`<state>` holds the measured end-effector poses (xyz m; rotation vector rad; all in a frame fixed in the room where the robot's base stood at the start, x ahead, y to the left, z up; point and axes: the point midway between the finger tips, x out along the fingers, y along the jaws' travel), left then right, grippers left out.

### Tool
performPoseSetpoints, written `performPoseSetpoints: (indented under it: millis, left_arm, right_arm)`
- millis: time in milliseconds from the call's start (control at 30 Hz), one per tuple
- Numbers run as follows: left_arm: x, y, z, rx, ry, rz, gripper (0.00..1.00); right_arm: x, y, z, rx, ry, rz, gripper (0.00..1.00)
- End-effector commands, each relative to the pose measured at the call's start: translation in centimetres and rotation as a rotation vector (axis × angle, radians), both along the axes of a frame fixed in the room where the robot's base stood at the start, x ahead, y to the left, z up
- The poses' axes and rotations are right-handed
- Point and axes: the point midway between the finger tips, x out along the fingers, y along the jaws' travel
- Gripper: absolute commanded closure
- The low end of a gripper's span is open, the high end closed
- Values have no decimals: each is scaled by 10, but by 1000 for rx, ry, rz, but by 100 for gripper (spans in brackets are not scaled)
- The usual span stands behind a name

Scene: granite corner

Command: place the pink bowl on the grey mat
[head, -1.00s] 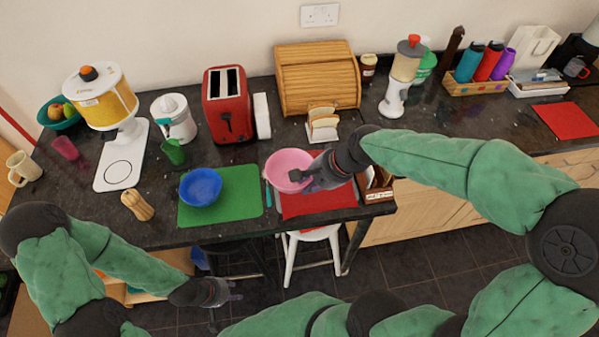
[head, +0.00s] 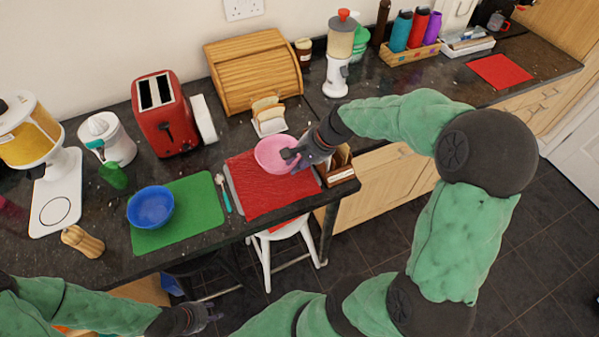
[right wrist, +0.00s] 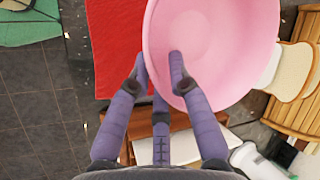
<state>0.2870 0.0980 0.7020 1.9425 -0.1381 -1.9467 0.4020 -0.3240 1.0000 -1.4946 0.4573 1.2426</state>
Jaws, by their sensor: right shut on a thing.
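The pink bowl (head: 273,154) is over the back part of a red mat (head: 262,190) in the head view. I cannot tell whether it touches the mat. My right gripper (head: 292,157) is shut on the bowl's rim at its right side. In the right wrist view the fingers (right wrist: 159,70) pinch the rim of the pink bowl (right wrist: 215,40). My left gripper (head: 210,314) is low in front of the counter, away from the bowl; its jaw state is unclear. I see no plainly grey mat; a thin grey strip (head: 232,188) shows along the red mat's left edge.
A blue bowl (head: 151,207) sits on a green mat (head: 190,222), with a teal-handled spoon (head: 224,194) beside it. Bread in a rack (head: 268,115) stands behind the pink bowl. A wooden box (head: 338,167) is right of the red mat. A white stool (head: 283,245) stands below.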

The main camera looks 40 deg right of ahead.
Motion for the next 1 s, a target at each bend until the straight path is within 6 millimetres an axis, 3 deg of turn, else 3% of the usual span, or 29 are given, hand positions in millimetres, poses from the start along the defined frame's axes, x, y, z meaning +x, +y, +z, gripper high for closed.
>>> performPoseSetpoints:
  millis: [267, 500, 1000]
  left_arm:
    - [0, 0, -6, 0, -1, 0, 60]
    - [0, 0, -21, 0, 0, 0, 60]
    - [0, 0, -25, 0, 0, 0, 60]
  right_arm:
    - [4, -12, -14, -1, 0, 0, 100]
    - [4, -14, -46, 0, -1, 0, 100]
    - [4, -14, -52, -1, -1, 0, 100]
